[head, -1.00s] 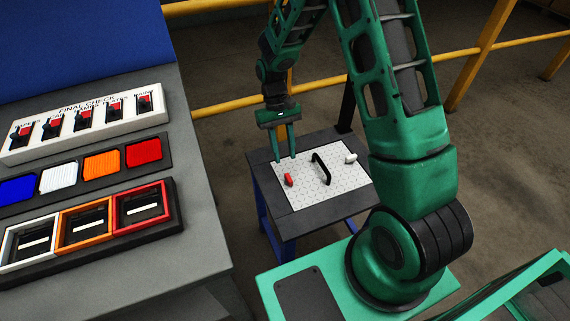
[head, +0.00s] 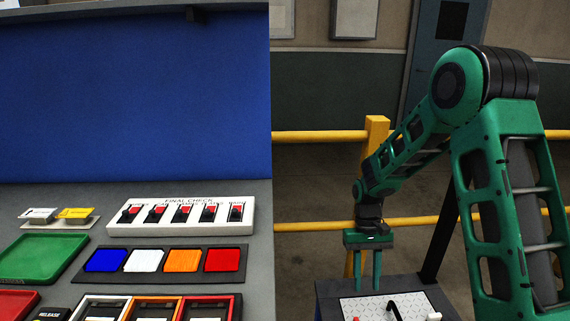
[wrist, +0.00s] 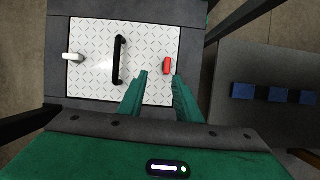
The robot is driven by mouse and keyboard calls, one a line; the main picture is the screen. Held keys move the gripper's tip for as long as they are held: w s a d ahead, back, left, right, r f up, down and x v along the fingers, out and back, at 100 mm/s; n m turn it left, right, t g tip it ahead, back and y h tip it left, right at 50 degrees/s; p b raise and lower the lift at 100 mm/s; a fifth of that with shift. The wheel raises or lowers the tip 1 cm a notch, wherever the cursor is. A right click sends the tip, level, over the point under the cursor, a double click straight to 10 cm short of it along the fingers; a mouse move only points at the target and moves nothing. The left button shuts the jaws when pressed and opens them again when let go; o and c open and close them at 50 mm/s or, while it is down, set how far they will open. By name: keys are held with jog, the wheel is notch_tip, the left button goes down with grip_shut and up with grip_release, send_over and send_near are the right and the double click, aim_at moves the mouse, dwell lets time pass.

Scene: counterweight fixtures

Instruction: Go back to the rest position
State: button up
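My gripper (head: 367,268) hangs with its fingers down above the small dark stand in the head view. Its two green fingers also show in the wrist view (wrist: 161,85), spread apart with nothing between them. Below it lies a white diamond-patterned plate (wrist: 98,83) with a black bar handle (wrist: 120,59), a red latch-like piece (wrist: 167,66) and a white one (wrist: 72,57). The gripper appears apart from the plate.
To the left is a grey bench (head: 260,230) with a FINAL CHECK switch box (head: 180,215), coloured pads (head: 165,260), framed slots (head: 155,307) and a green tray (head: 40,259). A blue panel (head: 130,100) rises behind it. Yellow rails (head: 310,135) stand behind the arm.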

jog(key=s+d+r+m+t, duration=0.2)
jog(key=s+d+r+m, duration=0.1)
jog(key=s+d+r, duration=1.05)
jog(key=s+d+r+m+t, duration=0.1)
jog(key=s+r, duration=0.4)
jog(key=s, duration=0.9)
jog(key=shift+r+m+t, duration=0.2)
jog(key=shift+m+t, duration=0.4)
jog(key=shift+m, duration=0.4)
jog(key=shift+w+f, duration=0.25)
jog(key=shift+w, duration=0.3)
jog(key=shift+a, duration=0.1)
